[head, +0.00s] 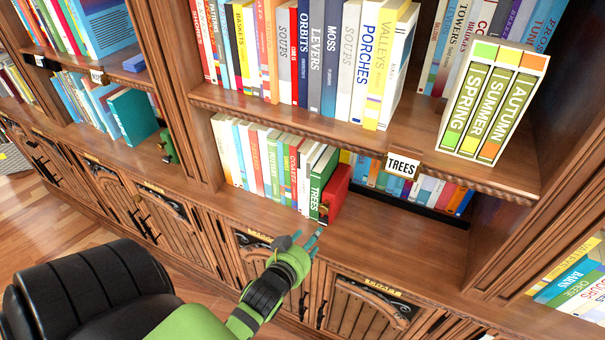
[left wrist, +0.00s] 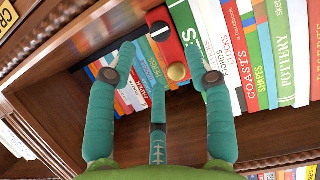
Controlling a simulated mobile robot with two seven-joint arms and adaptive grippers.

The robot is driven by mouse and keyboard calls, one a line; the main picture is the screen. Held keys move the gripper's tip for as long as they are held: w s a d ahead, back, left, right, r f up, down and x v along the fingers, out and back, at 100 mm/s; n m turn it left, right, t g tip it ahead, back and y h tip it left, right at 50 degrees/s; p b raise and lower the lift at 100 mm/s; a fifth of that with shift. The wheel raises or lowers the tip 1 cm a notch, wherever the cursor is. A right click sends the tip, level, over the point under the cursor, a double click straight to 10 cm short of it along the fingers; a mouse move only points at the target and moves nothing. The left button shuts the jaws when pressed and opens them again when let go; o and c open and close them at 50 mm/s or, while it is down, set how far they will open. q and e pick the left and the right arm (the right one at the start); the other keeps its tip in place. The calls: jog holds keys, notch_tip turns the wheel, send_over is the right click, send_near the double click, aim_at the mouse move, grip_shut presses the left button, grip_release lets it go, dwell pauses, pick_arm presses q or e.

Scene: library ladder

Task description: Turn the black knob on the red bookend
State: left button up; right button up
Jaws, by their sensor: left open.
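The red bookend (head: 337,193) stands on the lower shelf at the right end of a book row, against a green TREES book (head: 318,182). In the head view the black knob is too small to make out surely. My left gripper (head: 302,240) is open and empty, just in front of the shelf edge, below the bookend. Its teal fingers (left wrist: 166,75) spread on either side of the bookend, apart from it. My right gripper is not in view.
The lower shelf (head: 400,240) is bare to the right of the bookend, with more books behind. The upper shelf bears a TREES label (head: 402,165) and overhangs it. Carved cabinet doors (head: 360,310) lie below. A green bookend (head: 168,147) stands in the left bay.

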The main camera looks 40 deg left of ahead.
pick_arm(q)
jog(key=v, duration=0.3)
jog(key=shift+s+d+r, duration=0.1)
jog(key=shift+s+r, duration=0.05)
jog(key=shift+s, duration=0.2)
jog(key=s+d+f+m+g+h+b, duration=0.1)
jog(key=s+d+f+g, duration=0.15)
jog(key=f, duration=0.65)
jog(key=s+d+f+m+g+h+b, duration=0.1)
jog(key=s+d+f, duration=0.15)
jog(key=f, duration=0.75)
jog(key=s+d+f+m+g+h+b, duration=0.15)
jog(key=s+f, duration=0.25)
jog(key=f, duration=0.5)
jog(key=s+f+m+g+b, duration=0.1)
jog(key=s+f+g, duration=0.2)
jog(key=s+f, duration=0.5)
jog(key=s+f+g+b, duration=0.1)
jog(key=s+f+g, duration=0.3)
jog(key=s+f, duration=0.5)
jog(key=s, duration=0.4)
jog(key=shift+s+a+m, duration=0.25)
jog(key=shift+m, duration=0.1)
